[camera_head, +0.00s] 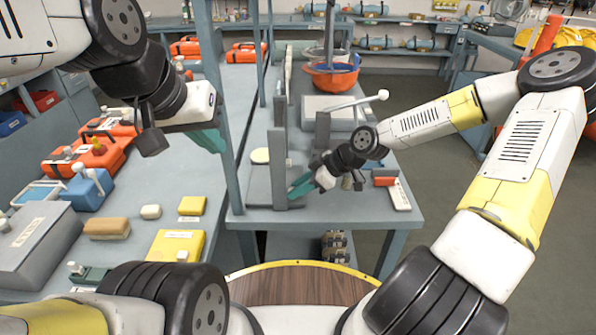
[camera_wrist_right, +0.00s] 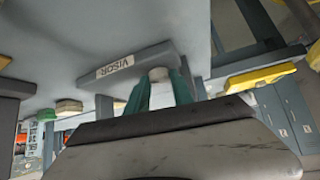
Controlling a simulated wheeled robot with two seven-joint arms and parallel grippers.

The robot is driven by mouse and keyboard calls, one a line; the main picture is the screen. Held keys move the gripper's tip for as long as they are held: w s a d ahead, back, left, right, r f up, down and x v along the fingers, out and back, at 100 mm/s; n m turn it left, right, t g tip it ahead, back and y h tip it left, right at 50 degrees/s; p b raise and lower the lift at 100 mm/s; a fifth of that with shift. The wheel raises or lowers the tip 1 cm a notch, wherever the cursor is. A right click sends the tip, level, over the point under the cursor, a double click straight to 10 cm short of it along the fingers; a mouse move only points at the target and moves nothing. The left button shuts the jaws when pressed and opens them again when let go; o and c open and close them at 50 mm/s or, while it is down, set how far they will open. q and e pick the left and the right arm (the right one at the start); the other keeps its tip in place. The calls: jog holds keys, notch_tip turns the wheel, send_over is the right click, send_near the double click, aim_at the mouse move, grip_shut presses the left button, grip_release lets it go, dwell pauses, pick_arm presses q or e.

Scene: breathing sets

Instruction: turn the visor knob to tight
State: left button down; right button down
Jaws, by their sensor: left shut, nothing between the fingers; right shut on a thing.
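In the right wrist view the visor knob (camera_wrist_right: 158,73), a small pale round knob, sits at the end of a grey bar with a label reading VISOR (camera_wrist_right: 115,66). My right gripper (camera_wrist_right: 162,86) has its green fingers on either side of the knob, shut on it. In the head view my right gripper (camera_head: 296,189) is at the grey fixture near the table's front edge, and I cannot make out the knob there. The knob's turn setting is not readable. My left gripper (camera_head: 210,140) is shut and empty, raised over the left bench, away from the knob.
A grey post (camera_head: 219,100) stands between my grippers. A white and red device (camera_head: 398,194) lies right of my right gripper. Orange cases (camera_head: 85,155) and yellow blocks (camera_head: 175,246) crowd the left bench.

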jog(key=shift+s+a+m+t+h, duration=0.15)
jog(key=shift+m+t+h, duration=0.2)
jog(key=shift+m+t, duration=0.6)
jog(key=shift+s+d+m+t+h, duration=0.1)
jog(key=shift+m+t+h, duration=0.4)
jog(key=shift+m, duration=0.75)
jog(key=shift+t, duration=0.25)
jog(key=c, duration=1.1)
grip_release()
jog(key=shift+a, duration=0.1)
